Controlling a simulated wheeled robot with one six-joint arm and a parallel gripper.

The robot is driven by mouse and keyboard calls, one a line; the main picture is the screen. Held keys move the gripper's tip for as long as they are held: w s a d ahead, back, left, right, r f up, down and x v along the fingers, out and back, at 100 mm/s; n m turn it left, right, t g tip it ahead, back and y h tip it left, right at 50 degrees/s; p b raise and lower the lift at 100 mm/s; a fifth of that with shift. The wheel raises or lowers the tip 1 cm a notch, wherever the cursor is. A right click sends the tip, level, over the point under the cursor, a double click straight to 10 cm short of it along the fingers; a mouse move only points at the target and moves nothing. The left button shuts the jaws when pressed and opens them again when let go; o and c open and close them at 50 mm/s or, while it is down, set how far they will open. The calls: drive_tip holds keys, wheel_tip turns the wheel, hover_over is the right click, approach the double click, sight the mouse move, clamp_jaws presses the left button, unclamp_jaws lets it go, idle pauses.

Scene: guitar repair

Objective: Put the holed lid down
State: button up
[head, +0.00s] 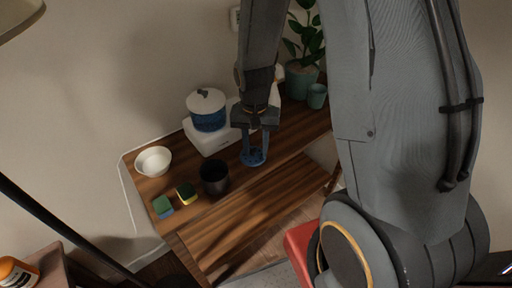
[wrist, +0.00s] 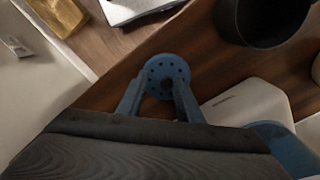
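The holed lid (head: 253,158) is a small blue disc. In the wrist view the holed lid (wrist: 166,70) shows a ring of small dark holes and a dark centre. My gripper (head: 254,148) has blue fingers, one on each side of the lid, and appears shut on it. In the wrist view my gripper (wrist: 160,88) shows the fingers meeting the lid's near side. The lid is over the wooden table (head: 245,205), in front of the white appliance. I cannot tell whether it touches the wood. My arm hides part of the table behind.
A blue pot (head: 209,121) with a white lid stands on a white appliance (head: 212,139). A green cup (head: 317,96) and potted plant (head: 303,48) stand at the back right.

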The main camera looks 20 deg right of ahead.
sight(255, 151)
wheel_tip(255, 151, up, 12)
drive_tip(key=b, duration=0.1)
drive_tip(key=s+f+n, duration=0.1)
drive_tip(key=s+n, duration=0.4)
drive_tip(key=s, duration=0.4)
drive_tip(key=shift+s+t, duration=0.15)
drive_tip(key=shift+t, duration=0.25)
drive_tip(key=shift+n, duration=0.3)
